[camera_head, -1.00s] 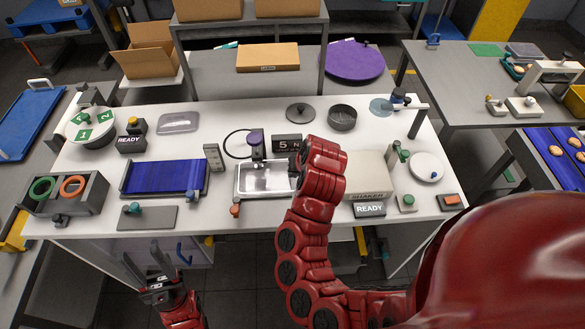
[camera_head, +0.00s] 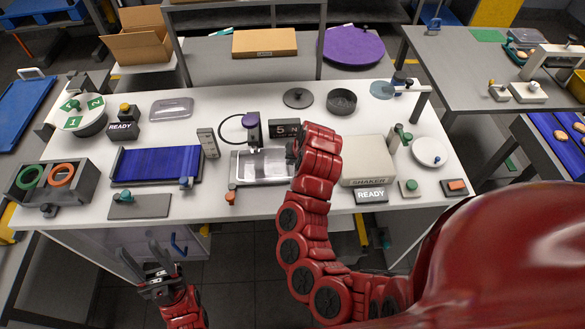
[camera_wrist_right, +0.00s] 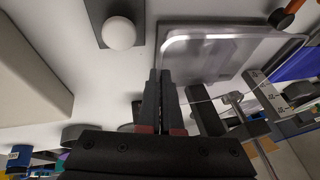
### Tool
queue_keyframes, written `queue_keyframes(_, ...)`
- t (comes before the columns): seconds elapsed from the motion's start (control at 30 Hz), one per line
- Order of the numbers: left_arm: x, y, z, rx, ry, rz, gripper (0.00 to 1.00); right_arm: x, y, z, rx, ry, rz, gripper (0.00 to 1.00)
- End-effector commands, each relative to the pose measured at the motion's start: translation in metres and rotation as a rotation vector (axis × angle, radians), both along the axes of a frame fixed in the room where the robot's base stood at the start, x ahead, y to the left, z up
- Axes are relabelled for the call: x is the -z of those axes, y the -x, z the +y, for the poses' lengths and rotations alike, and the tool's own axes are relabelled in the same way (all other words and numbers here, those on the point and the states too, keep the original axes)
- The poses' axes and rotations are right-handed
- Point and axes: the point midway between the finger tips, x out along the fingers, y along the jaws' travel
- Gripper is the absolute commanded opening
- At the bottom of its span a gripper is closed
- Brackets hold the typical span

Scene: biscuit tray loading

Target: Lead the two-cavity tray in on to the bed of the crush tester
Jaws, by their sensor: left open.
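The clear two-cavity tray (camera_head: 262,181) lies flat at the front of the crush tester (camera_head: 252,132), the upright device with a purple knob. It also shows in the right wrist view (camera_wrist_right: 205,62). My right gripper is at the tray's right end, hidden behind my red arm in the head view. In the wrist view its fingers (camera_wrist_right: 159,74) are close together at the tray's rim and look shut on it. Whether the tray is fully on the bed cannot be told. My left gripper (camera_head: 138,250) is open and empty, below the table's front edge.
A blue-surfaced holder (camera_head: 157,165) and a grey upright scale block (camera_head: 208,143) stand left of the tray. The shaker (camera_head: 367,161) is close on the right, a display (camera_head: 287,128) behind. An orange knob (camera_head: 231,197) sits at the tray's front left corner.

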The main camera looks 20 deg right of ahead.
Motion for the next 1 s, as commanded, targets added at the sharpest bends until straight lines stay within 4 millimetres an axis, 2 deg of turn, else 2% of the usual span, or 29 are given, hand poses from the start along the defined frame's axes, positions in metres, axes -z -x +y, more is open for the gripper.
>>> queue_keyframes(0.03, 0.007, 0.0, 0.0, 0.0, 0.0, 0.0, 0.5, 0.002, -0.005, -0.002, 0.001, 0.001, -0.003, 0.0)
queue_keyframes(0.47, 0.034, 0.0, 0.0, 0.0, 0.0, 0.0, 0.5, 0.004, -0.041, -0.013, -0.001, 0.003, 0.0, 0.0)
queue_keyframes(0.8, 0.033, 0.0, 0.0, 0.0, 0.0, 0.0, 0.5, 0.0, -0.049, 0.018, -0.004, 0.001, -0.002, 0.0)
queue_keyframes(1.0, 0.045, 0.0, 0.0, 0.0, 0.0, 0.0, 0.5, 0.019, -0.048, 0.017, -0.001, 0.001, 0.0, 0.0)
